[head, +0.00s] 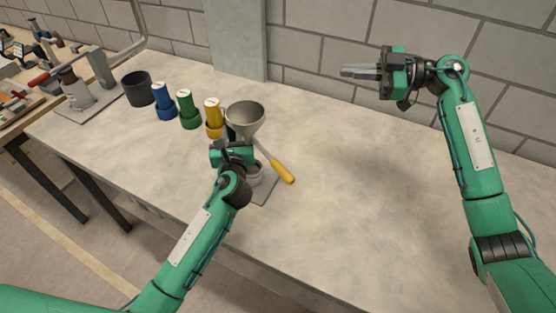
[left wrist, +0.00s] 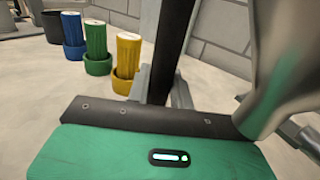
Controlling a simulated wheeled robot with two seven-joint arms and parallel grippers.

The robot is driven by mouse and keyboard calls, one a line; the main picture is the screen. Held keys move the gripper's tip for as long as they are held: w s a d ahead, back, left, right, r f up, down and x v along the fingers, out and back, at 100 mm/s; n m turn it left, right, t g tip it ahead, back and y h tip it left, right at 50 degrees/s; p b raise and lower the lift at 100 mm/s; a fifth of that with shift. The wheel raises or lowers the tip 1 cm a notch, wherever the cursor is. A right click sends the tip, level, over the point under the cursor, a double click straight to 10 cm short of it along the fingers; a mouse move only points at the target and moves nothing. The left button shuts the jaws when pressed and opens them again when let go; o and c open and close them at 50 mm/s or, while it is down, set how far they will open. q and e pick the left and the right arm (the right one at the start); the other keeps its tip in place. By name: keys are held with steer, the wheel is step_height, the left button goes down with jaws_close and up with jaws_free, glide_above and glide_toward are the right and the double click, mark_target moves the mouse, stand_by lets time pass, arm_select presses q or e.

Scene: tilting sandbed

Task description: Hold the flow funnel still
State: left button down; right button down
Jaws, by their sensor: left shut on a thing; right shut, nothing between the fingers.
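The flow funnel (head: 246,118) is a grey metal cone, upright with its wide mouth up, above a small round grey cup (head: 254,176) on a flat grey plate (head: 266,190). In the left wrist view the funnel (left wrist: 285,75) fills the right side. A dark upright bar (left wrist: 172,45) stands beside the funnel. My left gripper (left wrist: 163,92) is shut on this bar, with a grey finger on either side. In the head view the left gripper (head: 233,145) hides part of the bar and the plate. My right gripper (head: 346,72) is shut and empty, raised at the upper right.
A yellow-handled tool (head: 282,172) leans beside the cup. Blue (head: 163,101), green (head: 187,109) and yellow (head: 213,117) containers stand left of the funnel, with a dark pot (head: 138,88) beyond. The right part of the table (head: 370,190) is clear. A block wall stands behind.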

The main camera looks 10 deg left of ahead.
steer(key=s+a+r+n+g+h, duration=0.2)
steer(key=s+a+n+g+h, duration=0.25)
steer(key=s+a, duration=0.55)
steer(key=h, duration=1)
glide_above(278, 172)
steer(key=shift+s+f+n+t+y, duration=0.1)
steer(key=shift+f+n+t+y, duration=0.25)
steer(key=shift+f, duration=1.5)
steer(key=shift+f, duration=0.1)
step_height(278, 172, down, 12)
steer(key=shift+r, duration=0.25)
